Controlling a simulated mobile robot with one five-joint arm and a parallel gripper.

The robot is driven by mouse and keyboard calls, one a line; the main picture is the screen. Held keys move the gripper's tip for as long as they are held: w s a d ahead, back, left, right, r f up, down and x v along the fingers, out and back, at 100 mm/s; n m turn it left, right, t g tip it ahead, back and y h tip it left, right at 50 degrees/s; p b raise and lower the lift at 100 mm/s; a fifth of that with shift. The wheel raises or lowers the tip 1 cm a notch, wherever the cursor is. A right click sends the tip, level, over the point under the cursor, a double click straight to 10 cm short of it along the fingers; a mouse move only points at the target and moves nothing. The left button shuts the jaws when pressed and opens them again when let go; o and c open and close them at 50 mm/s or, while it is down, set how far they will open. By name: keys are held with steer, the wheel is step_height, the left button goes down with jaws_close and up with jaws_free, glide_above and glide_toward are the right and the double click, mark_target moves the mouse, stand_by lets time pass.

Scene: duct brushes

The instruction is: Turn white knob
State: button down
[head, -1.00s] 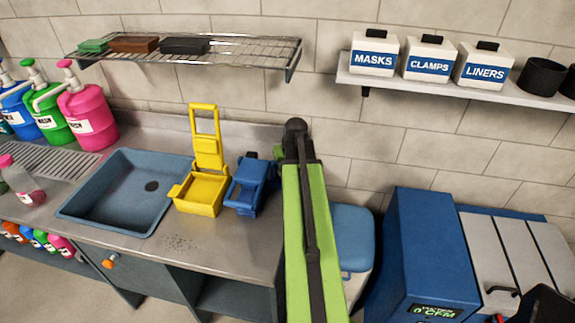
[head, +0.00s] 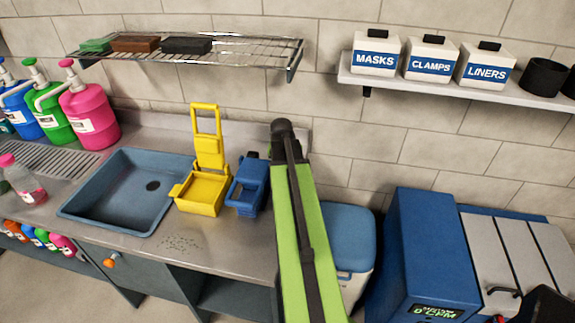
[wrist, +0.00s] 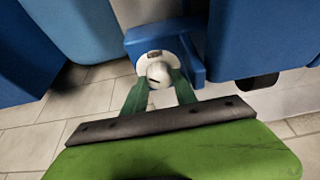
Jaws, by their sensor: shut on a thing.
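The white knob (wrist: 158,75) shows in the wrist view, on a small blue block that juts out low between blue bodies. My gripper (wrist: 158,88) has its two green fingers on either side of the knob and is shut on it. A round white plate with a small dark mark sits behind the knob. In the head view my green arm reaches away from me beside the counter's right end. The knob and my fingers are hidden there.
The blue machine (head: 425,260) with a digital display stands to the right of my arm. A blue-lidded bin (head: 348,240) stands between them. The counter holds a blue sink (head: 120,200), a yellow wringer (head: 203,190) and a blue one (head: 247,190).

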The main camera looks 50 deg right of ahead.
steer(key=shift+a, duration=0.1)
steer(key=c, duration=1)
jaws_free()
